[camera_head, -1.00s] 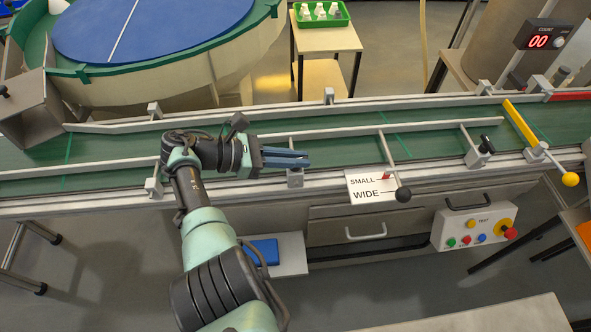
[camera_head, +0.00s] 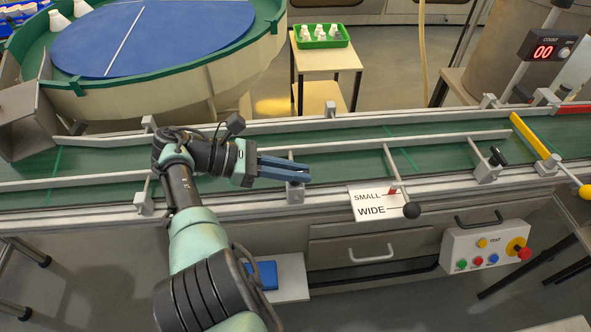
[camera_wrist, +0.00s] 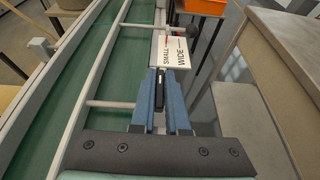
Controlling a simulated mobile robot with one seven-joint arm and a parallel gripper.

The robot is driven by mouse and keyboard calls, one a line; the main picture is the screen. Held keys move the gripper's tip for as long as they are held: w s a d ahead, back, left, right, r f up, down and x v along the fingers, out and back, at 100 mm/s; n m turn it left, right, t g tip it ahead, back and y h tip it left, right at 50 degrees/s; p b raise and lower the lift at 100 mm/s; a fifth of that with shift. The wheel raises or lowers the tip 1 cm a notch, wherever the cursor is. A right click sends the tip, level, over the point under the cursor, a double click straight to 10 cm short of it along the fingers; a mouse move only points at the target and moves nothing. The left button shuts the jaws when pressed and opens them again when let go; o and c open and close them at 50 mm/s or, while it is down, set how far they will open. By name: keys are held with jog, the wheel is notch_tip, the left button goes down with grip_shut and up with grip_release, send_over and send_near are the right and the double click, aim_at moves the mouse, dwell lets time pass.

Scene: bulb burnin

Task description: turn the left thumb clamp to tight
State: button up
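My gripper (camera_head: 309,171) is at the near rail of the conveyor, over the grey block of the left thumb clamp (camera_head: 295,194). Its two blue fingers lie close together. In the wrist view a narrow black piece, apparently the clamp's thumb key (camera_wrist: 159,88), fills the gap between the fingers of my gripper (camera_wrist: 160,80). The fingers look shut on it, though contact is hard to see. In the head view the fingers hide the key, so its angle cannot be read there.
A SMALL/WIDE sign (camera_head: 378,203) with a black-knobbed lever (camera_head: 411,211) stands just right of my gripper. The right clamp (camera_head: 487,173) has a black key. Guide rails cross the green belt (camera_head: 345,166). A button box (camera_head: 487,246) hangs at lower right.

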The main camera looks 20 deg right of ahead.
jog(key=o, duration=0.4)
jog(key=shift+s+a+f, duration=0.1)
jog(key=shift+a+f, duration=0.05)
jog(key=shift+f, duration=0.2)
jog(key=shift+r, duration=0.1)
jog(key=b+v, duration=0.3)
jog(key=v, duration=0.2)
jog(key=shift+a+b, duration=0.15)
jog(key=shift+b, duration=0.25)
jog(key=shift+b+v, duration=1)
jog(key=shift+v, duration=0.1)
jog(key=shift+r, duration=0.1)
